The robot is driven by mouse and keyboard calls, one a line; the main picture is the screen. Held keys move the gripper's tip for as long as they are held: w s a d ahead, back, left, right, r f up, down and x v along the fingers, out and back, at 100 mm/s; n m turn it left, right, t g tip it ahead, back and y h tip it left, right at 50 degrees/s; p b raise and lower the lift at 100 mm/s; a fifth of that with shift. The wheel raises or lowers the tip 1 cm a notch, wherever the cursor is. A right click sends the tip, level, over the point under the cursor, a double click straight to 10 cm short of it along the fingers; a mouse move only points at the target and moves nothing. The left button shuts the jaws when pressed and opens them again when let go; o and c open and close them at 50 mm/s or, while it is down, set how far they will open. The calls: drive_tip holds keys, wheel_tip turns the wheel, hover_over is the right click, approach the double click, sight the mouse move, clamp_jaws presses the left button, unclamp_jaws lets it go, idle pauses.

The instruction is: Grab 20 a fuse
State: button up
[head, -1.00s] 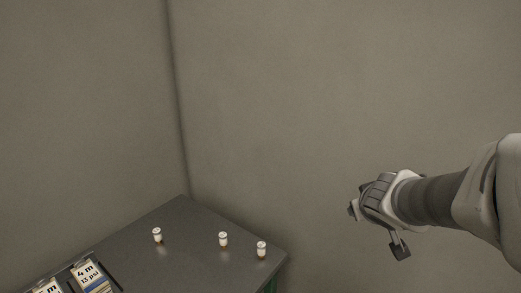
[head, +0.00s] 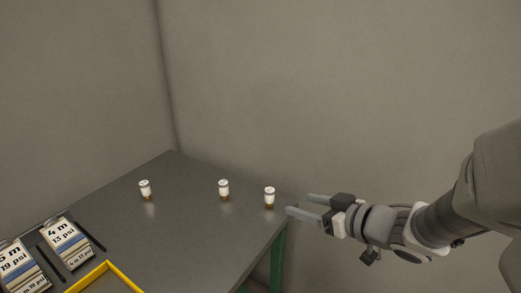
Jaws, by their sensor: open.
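Three small fuses with white tops and brownish bases stand upright and apart on the dark table (head: 190,235). One fuse (head: 145,190) is at the left, one fuse (head: 223,189) is in the middle, and one fuse (head: 269,197) is near the table's right edge. Any numbers on them are too small to read. My gripper (head: 298,203) is open and empty, with its two fingers pointing left. In the picture its fingertips are just right of the right fuse and apart from it.
Two labelled blocks stand at the lower left, one marked 4 m (head: 66,243) and one marked 19 psi (head: 20,268). A yellow-rimmed tray (head: 104,266) is at the front. Walls close off the back and left. A green table leg (head: 278,262) shows below the right edge.

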sight(271, 196)
drive_tip(key=p+x, duration=0.4)
drive_tip(key=x, duration=0.7)
drive_tip(key=shift+d+f, duration=0.1)
drive_tip(key=shift+w+r+b+x, duration=0.15)
drive_tip(key=shift+b+x, duration=0.3)
drive_tip(key=shift+x, duration=1.05)
drive_tip(key=shift+w+r+b+x, duration=0.1)
drive_tip(key=shift+b+x, duration=0.3)
drive_tip(key=shift+x, duration=1.1)
drive_tip(key=shift+d, duration=0.1)
clamp_jaws()
